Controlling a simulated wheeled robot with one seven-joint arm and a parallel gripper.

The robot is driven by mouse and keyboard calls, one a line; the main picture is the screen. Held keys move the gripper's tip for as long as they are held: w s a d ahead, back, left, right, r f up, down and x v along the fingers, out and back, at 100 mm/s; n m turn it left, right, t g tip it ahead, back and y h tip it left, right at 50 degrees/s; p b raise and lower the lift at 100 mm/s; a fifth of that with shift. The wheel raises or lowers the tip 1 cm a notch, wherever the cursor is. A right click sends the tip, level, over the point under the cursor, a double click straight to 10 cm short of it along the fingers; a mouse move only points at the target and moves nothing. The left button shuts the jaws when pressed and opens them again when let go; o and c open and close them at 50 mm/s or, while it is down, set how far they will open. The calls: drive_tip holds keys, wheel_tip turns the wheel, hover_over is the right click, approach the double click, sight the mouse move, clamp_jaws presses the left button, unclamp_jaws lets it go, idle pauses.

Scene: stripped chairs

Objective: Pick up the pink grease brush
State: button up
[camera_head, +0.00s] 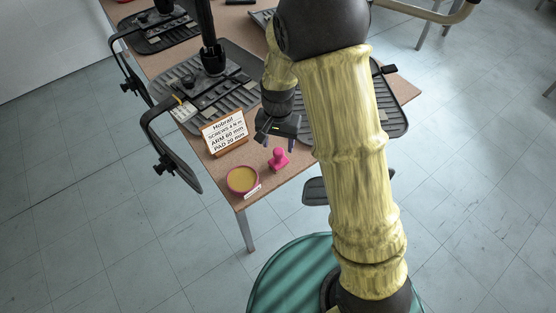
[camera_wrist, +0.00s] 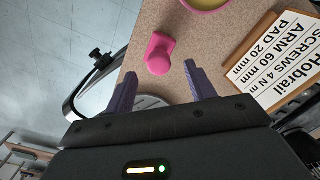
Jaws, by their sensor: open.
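The pink grease brush (camera_head: 278,158) stands on the brown table near its front corner, beside the pink bowl of yellow grease. In the wrist view the brush (camera_wrist: 159,53) lies ahead of the fingertips, roughly between their lines. My gripper (camera_head: 279,143) is above the table, just behind the brush in the head view. Its two purple fingers (camera_wrist: 160,82) are apart with nothing between them. My arm hides part of the table in the head view.
The grease bowl (camera_head: 242,180) is at the left of the brush. A sign (camera_head: 225,134) reading "Hobrail" stands behind it. Black chair parts (camera_head: 190,90) lie on the table, with an armrest loop (camera_head: 172,150) overhanging its left edge.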

sight(279, 151)
wheel_tip(279, 151, down, 5)
drive_tip(key=shift+d, duration=0.1)
idle(0.6)
drive_tip(key=c, duration=1.1)
wheel_tip(279, 151, up, 10)
drive_tip(key=shift+r, duration=0.1)
